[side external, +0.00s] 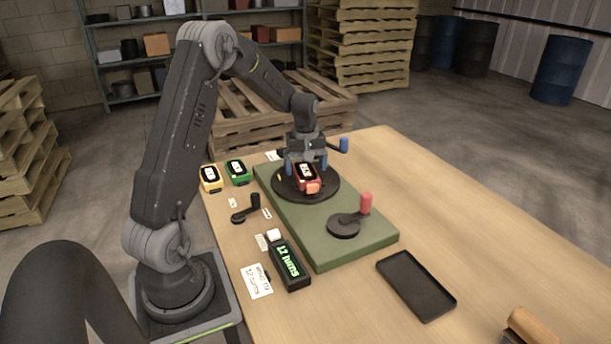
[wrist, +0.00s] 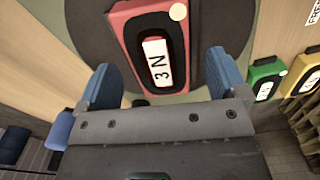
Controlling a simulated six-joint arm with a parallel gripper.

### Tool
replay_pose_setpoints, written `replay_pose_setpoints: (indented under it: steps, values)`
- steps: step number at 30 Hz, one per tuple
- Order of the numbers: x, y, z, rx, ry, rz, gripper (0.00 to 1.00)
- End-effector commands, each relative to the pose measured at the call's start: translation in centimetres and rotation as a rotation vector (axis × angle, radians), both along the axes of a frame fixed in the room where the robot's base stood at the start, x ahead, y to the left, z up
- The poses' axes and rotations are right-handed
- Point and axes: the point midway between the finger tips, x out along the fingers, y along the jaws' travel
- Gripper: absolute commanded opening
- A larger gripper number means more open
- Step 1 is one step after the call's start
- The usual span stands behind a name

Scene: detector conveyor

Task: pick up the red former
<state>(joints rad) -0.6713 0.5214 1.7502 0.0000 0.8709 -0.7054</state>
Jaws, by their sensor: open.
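The red former (side external: 306,177) lies on a round black disc (side external: 328,188) on the green board. In the wrist view the red former (wrist: 153,52) has a black oval with a white label reading "3 N". My gripper (side external: 306,163) is at the far side of the former in the side view. In the wrist view my gripper (wrist: 158,80) has its two blue fingers spread apart, with the near part of the former between or just beyond them. I cannot tell whether the fingers touch it. The gripper holds nothing.
Yellow (side external: 211,178) and green (side external: 238,171) formers lie left of the green board (side external: 350,245). A crank with a red knob (side external: 365,204) stands on the board, and one with a blue knob (side external: 343,145) is behind. A display box (side external: 289,265) and a black tray (side external: 416,285) are in front.

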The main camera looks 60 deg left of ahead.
Motion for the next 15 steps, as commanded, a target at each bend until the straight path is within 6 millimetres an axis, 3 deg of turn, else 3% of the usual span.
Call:
replay_pose_setpoints:
  steps: [3, 11, 15]
  values:
    - [0.01, 0.03, -1.19, 0.000, 0.000, 0.000, 0.92]
    - [0.02, 0.04, -1.42, 0.001, -0.001, 0.000, 0.92]
    - [0.02, 0.04, -1.41, 0.001, -0.001, 0.000, 0.79]
